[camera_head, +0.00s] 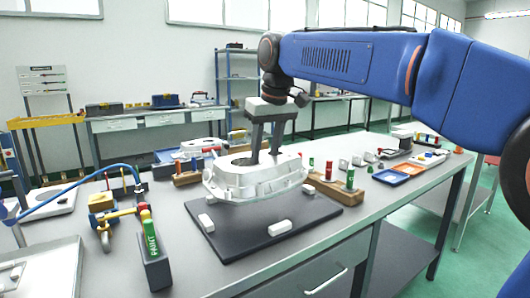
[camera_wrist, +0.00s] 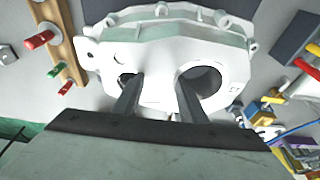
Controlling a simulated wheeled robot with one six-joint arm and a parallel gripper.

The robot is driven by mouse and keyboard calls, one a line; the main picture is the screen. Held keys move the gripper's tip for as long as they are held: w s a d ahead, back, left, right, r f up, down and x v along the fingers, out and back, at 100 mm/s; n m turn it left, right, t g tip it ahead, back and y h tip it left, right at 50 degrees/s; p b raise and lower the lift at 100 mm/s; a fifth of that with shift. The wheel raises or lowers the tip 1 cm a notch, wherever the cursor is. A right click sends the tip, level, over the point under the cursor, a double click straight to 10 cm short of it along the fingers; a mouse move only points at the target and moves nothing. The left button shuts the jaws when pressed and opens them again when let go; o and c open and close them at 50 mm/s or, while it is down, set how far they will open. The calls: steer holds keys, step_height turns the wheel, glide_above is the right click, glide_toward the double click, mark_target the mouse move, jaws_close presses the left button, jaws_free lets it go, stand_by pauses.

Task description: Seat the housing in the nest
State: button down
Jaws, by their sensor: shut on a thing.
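The housing (camera_head: 232,183) is a pale cast part with a flange and openings in its top. My gripper (camera_head: 264,156) reaches down onto it from above. In the wrist view my gripper (camera_wrist: 156,90) has its fingers shut on the web of the housing (camera_wrist: 150,50), beside the two openings. The nest is a dark plate (camera_head: 255,245) on the bench with white blocks; two show in front, a left block (camera_head: 206,222) and a right block (camera_head: 281,226). The housing is over the plate's rear part and looks roughly level. Its underside is hidden, so I cannot tell whether it touches the nest.
A wooden block with coloured plugs (camera_head: 334,188) stands close right of the housing; another (camera_head: 187,178) stands behind left. A dark box with a green marker (camera_head: 154,262) is at front left. Orange (camera_head: 387,177) and blue trays lie right.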

steer(key=shift+f, duration=2.8)
steer(key=shift+f, duration=1.5)
steer(key=c, duration=1)
jaws_free()
steer(key=shift+f, duration=0.1)
steer(key=v, duration=1.7)
steer(key=shift+s+r, duration=0.1)
steer(key=shift+r, duration=0.15)
